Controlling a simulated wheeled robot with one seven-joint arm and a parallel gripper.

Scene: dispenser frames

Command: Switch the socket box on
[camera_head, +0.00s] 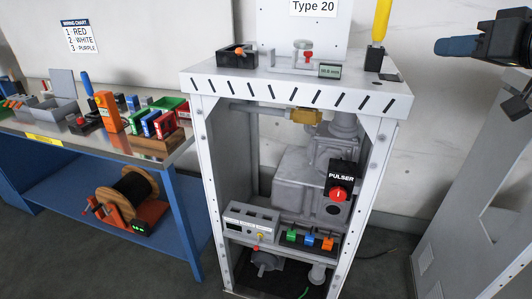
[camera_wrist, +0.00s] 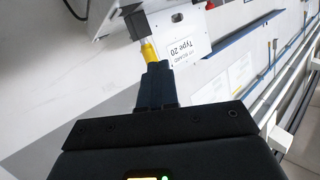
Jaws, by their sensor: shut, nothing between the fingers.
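A grey box with a row of dark square sockets (camera_head: 250,218) sits low inside the white dispenser frame, at its left, and I take it for the socket box. Small coloured knobs, one yellow and one red, show on its front; whether it is on is too small to tell. My gripper (camera_head: 438,46) is at the upper right of the head view, outside the frame and well above and right of the box. Its dark blue fingers are shut and empty, and they also show in the wrist view (camera_wrist: 156,68). The box is not in the wrist view.
The white frame (camera_head: 290,88) has posts around the box. A black PULSER unit (camera_head: 341,180) and green, blue and orange blocks (camera_head: 310,240) are beside it. A yellow handle (camera_head: 381,20) stands on top. A grey cabinet (camera_head: 475,200) is at right.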

